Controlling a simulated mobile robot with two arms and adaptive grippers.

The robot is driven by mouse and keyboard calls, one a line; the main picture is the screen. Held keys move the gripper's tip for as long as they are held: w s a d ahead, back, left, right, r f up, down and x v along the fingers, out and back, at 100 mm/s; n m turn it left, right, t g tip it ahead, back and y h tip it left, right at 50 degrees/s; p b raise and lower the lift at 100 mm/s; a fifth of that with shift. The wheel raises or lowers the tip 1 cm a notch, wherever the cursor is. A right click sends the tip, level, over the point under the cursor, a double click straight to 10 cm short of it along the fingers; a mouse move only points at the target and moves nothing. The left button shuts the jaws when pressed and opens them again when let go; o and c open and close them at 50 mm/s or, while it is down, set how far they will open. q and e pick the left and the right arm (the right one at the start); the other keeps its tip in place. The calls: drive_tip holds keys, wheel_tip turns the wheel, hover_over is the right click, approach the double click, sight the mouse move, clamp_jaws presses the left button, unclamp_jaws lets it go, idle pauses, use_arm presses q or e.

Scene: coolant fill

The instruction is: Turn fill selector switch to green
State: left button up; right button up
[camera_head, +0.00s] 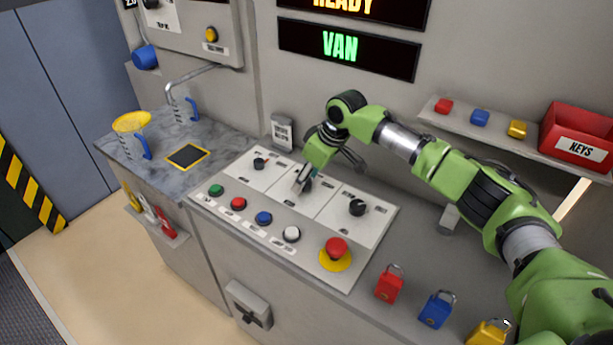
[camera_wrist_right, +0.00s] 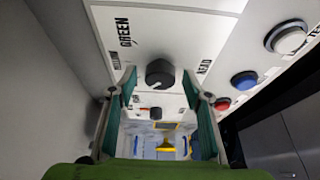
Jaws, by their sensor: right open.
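The fill selector switch (camera_wrist_right: 160,73) is a round black knob on a white plate in the right wrist view. The word GREEN (camera_wrist_right: 125,32) is printed to its upper left, and other lettering stands at its left and right. A pale mark shows at the knob's lower edge, not toward GREEN. My right gripper (camera_wrist_right: 160,100) is open, its two green-padded fingers on either side below the knob; contact cannot be told. In the head view my right gripper (camera_head: 304,182) is over the panel's middle plate and hides its knob. My left gripper is out of view.
A black knob (camera_head: 258,163) is on the left plate and another (camera_head: 357,207) on the right plate. A row of coloured buttons (camera_head: 264,217) and a red emergency button (camera_head: 336,248) line the front. Padlocks (camera_head: 389,286) stand at front right; a yellow-topped jug (camera_head: 132,124) is at left.

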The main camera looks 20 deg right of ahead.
drive_tip(key=c, duration=1.1)
